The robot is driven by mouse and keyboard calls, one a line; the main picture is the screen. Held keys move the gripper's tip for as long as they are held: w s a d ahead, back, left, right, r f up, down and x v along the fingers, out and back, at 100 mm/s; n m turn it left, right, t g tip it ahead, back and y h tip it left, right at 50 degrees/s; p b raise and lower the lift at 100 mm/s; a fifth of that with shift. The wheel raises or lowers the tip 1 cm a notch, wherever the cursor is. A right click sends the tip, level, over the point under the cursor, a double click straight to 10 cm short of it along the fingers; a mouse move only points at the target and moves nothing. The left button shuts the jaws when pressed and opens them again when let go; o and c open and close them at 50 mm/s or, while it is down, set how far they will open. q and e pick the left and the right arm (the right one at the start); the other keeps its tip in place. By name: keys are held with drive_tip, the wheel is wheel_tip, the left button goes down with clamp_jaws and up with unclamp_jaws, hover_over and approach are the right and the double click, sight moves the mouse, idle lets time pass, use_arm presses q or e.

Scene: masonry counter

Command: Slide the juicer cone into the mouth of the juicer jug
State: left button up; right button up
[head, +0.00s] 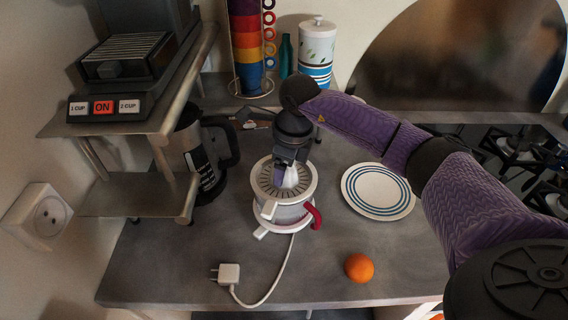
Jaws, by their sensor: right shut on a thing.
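The juicer jug (286,213) stands upright on the grey counter, white and grey with a red handle at its right and a slotted ring around its mouth. My right gripper (288,163) points down over the mouth and is shut on the juicer cone (290,178), a small pale piece. The cone is at the mouth of the jug. The gripper hides part of it, so I cannot tell how deep it sits. My left gripper does not show.
A striped plate (378,191) lies right of the jug, and an orange (359,267) lies near the front edge. A white plug (228,273) with its cord lies in front. A coffee machine (130,60) on a metal shelf and a carafe (200,160) stand left. A canister (317,50) stands behind.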

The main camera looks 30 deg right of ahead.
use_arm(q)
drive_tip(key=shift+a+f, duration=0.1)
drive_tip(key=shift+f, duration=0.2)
use_arm(e)
drive_tip(key=shift+f, duration=0.35)
drive_tip(key=shift+f+b, duration=0.1)
drive_tip(key=shift+b, duration=0.2)
drive_tip(key=o, duration=1.2)
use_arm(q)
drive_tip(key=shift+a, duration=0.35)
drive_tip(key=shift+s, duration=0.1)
use_arm(e)
drive_tip(key=r, duration=0.3)
drive_tip(key=r+p, duration=0.1)
drive_tip(key=r, duration=0.2)
drive_tip(key=s+d+r, duration=0.1)
drive_tip(key=r, duration=0.2)
drive_tip(key=shift+r, duration=0.4)
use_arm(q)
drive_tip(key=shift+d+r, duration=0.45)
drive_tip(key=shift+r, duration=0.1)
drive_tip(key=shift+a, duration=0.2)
